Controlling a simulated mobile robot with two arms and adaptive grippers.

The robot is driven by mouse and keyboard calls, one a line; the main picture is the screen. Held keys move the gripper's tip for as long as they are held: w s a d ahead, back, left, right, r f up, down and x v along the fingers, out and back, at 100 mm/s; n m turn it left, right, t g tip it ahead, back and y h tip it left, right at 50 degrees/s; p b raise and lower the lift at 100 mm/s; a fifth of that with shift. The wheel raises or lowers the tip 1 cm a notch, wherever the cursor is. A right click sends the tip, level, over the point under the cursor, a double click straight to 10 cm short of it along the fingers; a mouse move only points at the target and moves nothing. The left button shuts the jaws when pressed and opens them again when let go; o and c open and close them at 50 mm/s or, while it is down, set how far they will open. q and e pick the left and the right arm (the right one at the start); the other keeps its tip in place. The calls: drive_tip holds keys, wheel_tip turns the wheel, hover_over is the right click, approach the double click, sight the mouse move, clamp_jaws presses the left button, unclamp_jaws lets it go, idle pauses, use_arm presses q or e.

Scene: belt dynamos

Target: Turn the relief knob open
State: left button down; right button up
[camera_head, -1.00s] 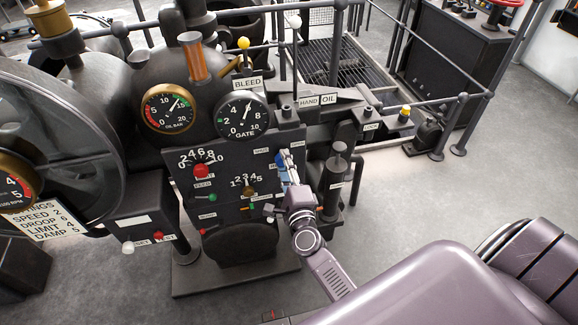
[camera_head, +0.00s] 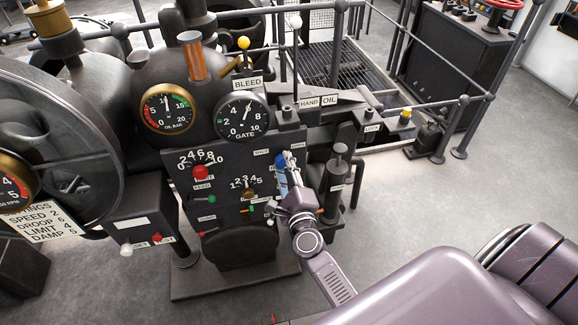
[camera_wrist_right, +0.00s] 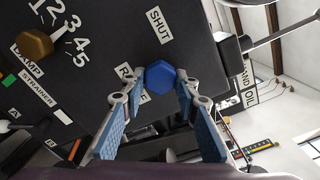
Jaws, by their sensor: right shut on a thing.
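The relief knob is a blue faceted knob (camera_wrist_right: 160,76) on the dark panel, between a SHUT label and a partly covered label in the right wrist view. In the head view its blue shows (camera_head: 281,160) at the panel's upper right. My right gripper (camera_wrist_right: 160,86) has its two blue-padded fingers on either side of the knob, closed on it. In the head view the right gripper (camera_head: 287,172) reaches the panel from the lower right and partly hides the knob. My left gripper is not in view.
A brown knob with a numbered scale (camera_wrist_right: 34,43) sits beside the relief knob. A red knob (camera_head: 200,172), the oil gauge (camera_head: 167,109) and the gate gauge (camera_head: 241,116) are nearby. A dark cylinder (camera_head: 335,182) stands close on the right.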

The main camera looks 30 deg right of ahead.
drive_tip(key=shift+w+a+r, duration=0.2)
drive_tip(key=shift+r, duration=0.3)
drive_tip(key=o, duration=1.1)
drive_tip(key=shift+a, duration=0.1)
drive_tip(key=shift+o, duration=0.2)
drive_tip(key=shift+s+f, duration=0.1)
drive_tip(key=shift+f, duration=0.05)
drive_tip(key=shift+s+f, duration=0.1)
drive_tip(key=shift+s, duration=0.4)
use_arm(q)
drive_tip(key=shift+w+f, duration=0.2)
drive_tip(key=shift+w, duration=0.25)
use_arm(e)
drive_tip(key=v, duration=1.1)
drive_tip(key=shift+s+a, duration=0.1)
